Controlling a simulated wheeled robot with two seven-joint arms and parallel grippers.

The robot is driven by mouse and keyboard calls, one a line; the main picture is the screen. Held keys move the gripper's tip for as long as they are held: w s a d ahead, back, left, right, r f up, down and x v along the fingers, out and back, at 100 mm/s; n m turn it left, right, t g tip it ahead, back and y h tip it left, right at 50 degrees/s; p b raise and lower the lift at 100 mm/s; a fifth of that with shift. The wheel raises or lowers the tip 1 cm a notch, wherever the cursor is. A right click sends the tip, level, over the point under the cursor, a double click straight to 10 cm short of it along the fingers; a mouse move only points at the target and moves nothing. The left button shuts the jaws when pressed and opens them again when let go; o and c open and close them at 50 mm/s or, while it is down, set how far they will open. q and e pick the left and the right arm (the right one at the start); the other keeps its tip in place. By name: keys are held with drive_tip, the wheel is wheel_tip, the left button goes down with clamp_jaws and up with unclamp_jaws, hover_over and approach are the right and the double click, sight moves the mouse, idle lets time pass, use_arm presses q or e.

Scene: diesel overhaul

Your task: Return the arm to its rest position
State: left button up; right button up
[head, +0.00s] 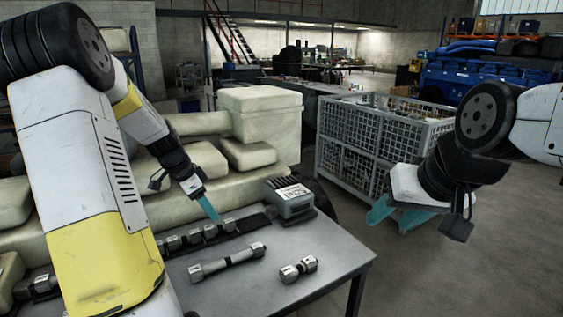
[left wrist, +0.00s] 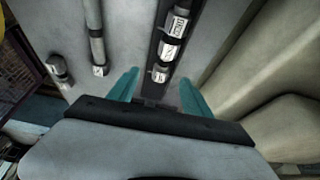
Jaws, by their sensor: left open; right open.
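My left gripper (head: 207,205) is over the far part of the grey table (head: 335,262), above a dark strip holding several metal cylindrical pieces (head: 195,236). In the left wrist view the left gripper's teal fingers (left wrist: 158,90) are apart with nothing held between them. The strip's labelled pieces (left wrist: 170,48) lie just ahead of the fingers. My right gripper (head: 395,215) is open and empty at the right of the head view, in front of the mesh crate and beyond the table's right edge. My left arm hides part of the table's left side.
A long double-ended metal piece (head: 228,262) and a shorter one (head: 299,268) lie on the table. A grey labelled box (head: 290,196) sits at its back corner. Large pale blocks (head: 262,118) stand behind. A mesh crate (head: 350,133) stands right of them. Open floor is at right.

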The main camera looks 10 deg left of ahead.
use_arm(q)
drive_tip(key=s+d+r+n+t+y, duration=0.15)
drive_tip(key=s+d+r+n, duration=0.25)
drive_tip(key=s+d+r, duration=0.6)
drive_tip(key=s+d+r+n+t, duration=0.1)
drive_tip(key=s+d+r+n, duration=0.1)
drive_tip(key=s, duration=0.4)
drive_tip(key=s+d+r+n+t, duration=0.1)
drive_tip(key=s+d+r+n, duration=0.2)
drive_tip(key=s, duration=0.3)
drive_tip(key=shift+s+d+r+n, duration=0.15)
drive_tip(key=shift+s+r+n, duration=0.15)
drive_tip(key=shift+r+n, duration=0.15)
